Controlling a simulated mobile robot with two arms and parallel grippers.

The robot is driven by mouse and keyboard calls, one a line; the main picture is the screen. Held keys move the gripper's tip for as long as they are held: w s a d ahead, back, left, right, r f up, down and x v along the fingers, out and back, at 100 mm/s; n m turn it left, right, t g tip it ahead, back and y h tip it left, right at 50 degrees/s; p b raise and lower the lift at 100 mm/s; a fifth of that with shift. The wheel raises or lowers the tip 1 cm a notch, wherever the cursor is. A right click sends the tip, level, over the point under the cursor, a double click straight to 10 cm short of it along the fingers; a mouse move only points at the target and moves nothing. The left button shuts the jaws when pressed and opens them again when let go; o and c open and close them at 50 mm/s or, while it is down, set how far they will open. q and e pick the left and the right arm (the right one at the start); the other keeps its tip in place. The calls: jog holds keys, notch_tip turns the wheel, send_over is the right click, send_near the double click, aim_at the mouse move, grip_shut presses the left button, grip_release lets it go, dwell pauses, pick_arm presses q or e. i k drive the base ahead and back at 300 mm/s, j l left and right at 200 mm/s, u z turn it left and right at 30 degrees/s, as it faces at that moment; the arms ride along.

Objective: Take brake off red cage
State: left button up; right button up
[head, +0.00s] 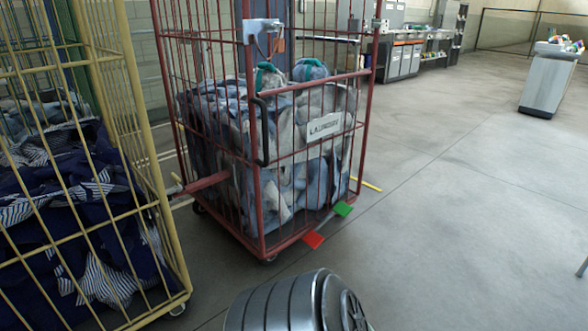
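The red cage (257,205) stands upright left of the middle in the head view. It holds grey-blue laundry bags (225,120) and has a white label (325,126) and a dark handle (263,130) on its front. Low at its front bottom edge is a brake pedal with a red plate (313,239) at the near left end and a green plate (343,209) at the far right end, joined by a thin bar. I cannot tell for sure which end is pressed down. Neither of my grippers is in view.
A yellow cage (160,190) with dark blue striped cloth stands close on the left. A dark ribbed cylindrical part, likely mine, shows at the bottom centre. A grey bin (547,85) stands far right, and cabinets (400,58) line the back. The floor (460,220) right of the red cage is clear.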

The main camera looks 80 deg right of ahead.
aim_at(314, 239)
jog(key=z, duration=3)
jog(key=i+l+u, duration=0.15)
jog(key=u, duration=0.6)
jog(key=i+l+u, duration=0.25)
jog(key=l, duration=0.25)
jog(key=l+u, duration=0.25)
jog(key=l, duration=0.25)
jog(key=i+l+u, duration=0.1)
jog(key=l+u, duration=0.15)
jog(key=l, duration=0.35)
jog(key=i+l+u, duration=0.1)
jog(key=l, duration=1.45)
jog(key=i+l+u, duration=0.1)
jog(key=l, duration=1.45)
